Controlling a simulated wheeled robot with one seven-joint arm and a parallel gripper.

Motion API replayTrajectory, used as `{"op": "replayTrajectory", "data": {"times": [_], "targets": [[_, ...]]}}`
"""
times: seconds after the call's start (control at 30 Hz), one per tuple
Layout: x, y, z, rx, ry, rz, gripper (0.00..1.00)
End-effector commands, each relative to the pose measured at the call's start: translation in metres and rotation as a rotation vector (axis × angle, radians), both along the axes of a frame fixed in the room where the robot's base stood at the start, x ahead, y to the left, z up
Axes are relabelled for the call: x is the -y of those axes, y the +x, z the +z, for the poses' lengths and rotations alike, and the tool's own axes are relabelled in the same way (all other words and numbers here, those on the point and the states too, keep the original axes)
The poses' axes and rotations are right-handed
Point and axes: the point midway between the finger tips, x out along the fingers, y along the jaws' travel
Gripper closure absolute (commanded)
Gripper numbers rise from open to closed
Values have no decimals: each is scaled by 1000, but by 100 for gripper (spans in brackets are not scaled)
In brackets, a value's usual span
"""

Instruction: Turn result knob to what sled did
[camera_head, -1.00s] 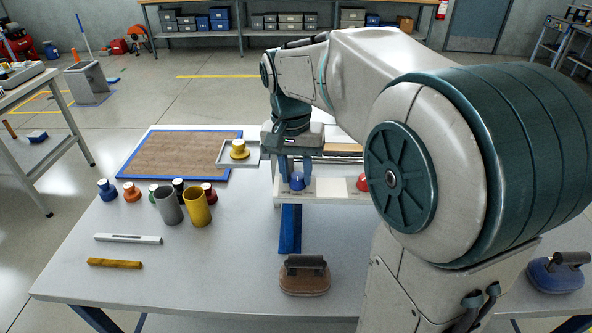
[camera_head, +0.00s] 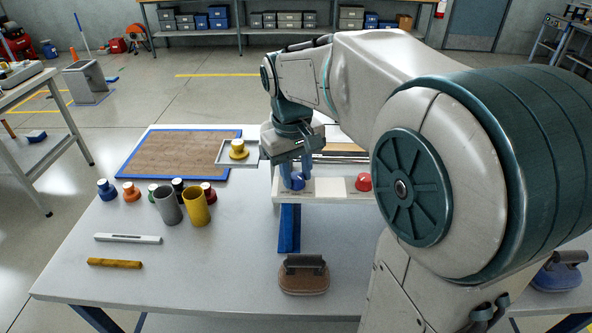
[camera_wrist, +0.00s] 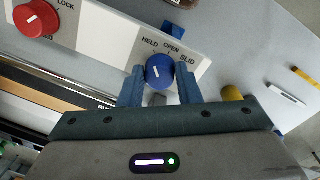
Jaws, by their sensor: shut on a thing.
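My gripper (camera_wrist: 160,84) is shut on the blue knob (camera_wrist: 160,67), one finger on each side. The head view also shows the blue knob (camera_head: 297,182) under my gripper (camera_head: 296,172). Labels HELD, OPEN and SLID curve around the knob in the wrist view. A short white mark on the knob sits slightly left of its centre, seemingly toward HELD; its exact setting is hard to tell. A red knob (camera_wrist: 37,19) with a LOCK label sits on the same white panel (camera_wrist: 108,35).
Grey (camera_head: 168,206) and yellow (camera_head: 196,206) cylinders stand left of the panel among several coloured knobbed pieces. A blue-edged brown board (camera_head: 180,158) lies behind. A brown handled block (camera_head: 304,275) sits in front.

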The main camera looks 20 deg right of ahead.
Motion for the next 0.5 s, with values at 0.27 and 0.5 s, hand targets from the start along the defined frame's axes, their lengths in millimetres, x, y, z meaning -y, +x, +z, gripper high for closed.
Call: {"op": "replayTrajectory", "data": {"times": [0.27,0.5], "targets": [[-1,1,1,5,0,73,92],[0,1,1,5,0,84,92]]}}
